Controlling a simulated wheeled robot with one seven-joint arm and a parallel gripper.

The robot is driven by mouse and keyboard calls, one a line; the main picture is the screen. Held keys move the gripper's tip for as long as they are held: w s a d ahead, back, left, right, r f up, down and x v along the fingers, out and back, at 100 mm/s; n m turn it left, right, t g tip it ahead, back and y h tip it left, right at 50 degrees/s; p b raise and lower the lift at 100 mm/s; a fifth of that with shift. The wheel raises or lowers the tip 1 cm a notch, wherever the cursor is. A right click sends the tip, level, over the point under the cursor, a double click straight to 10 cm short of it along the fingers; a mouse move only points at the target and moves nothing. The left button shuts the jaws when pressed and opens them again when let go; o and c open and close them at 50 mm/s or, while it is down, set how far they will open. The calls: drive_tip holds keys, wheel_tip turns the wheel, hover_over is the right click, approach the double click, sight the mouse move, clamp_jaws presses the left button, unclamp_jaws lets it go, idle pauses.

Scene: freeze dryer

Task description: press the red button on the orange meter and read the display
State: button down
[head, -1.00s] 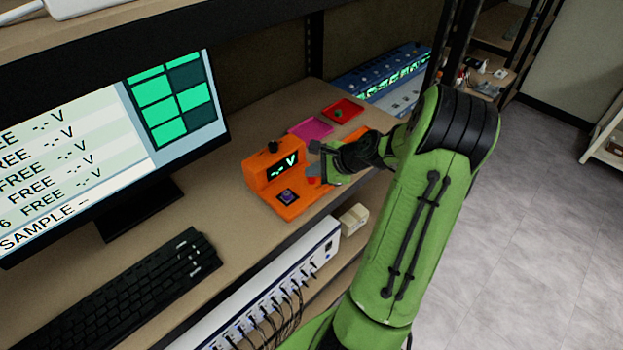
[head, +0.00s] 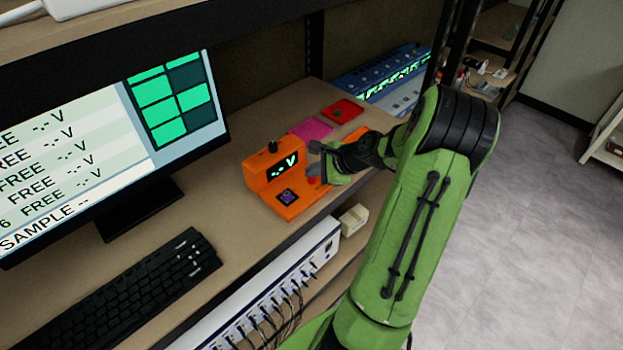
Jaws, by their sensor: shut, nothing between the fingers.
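The orange meter (head: 277,180) stands on the bench to the right of the monitor. Its dark display (head: 282,166) shows green-white characters that look like "-.- V". A dark square socket with a purple part (head: 288,197) is on its lower front deck. My gripper (head: 318,168) is shut and empty at the right side of the meter, over its front deck.
A monitor (head: 168,150) and a black keyboard (head: 143,287) are on the left. A magenta mat (head: 311,128) and a red tray (head: 343,111) lie behind the meter. A white box with cables (head: 290,275) sits below the bench edge, beside a small beige block (head: 353,219).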

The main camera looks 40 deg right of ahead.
sight(314, 182)
drive_tip(key=shift+f, duration=0.15)
drive_tip(key=shift+f, duration=0.45)
idle(0.5)
drive_tip(key=shift+r+p, duration=0.45)
drive_tip(key=shift+r, duration=0.15)
wheel_tip(314, 182, up, 6)
drive_tip(key=p, duration=0.6)
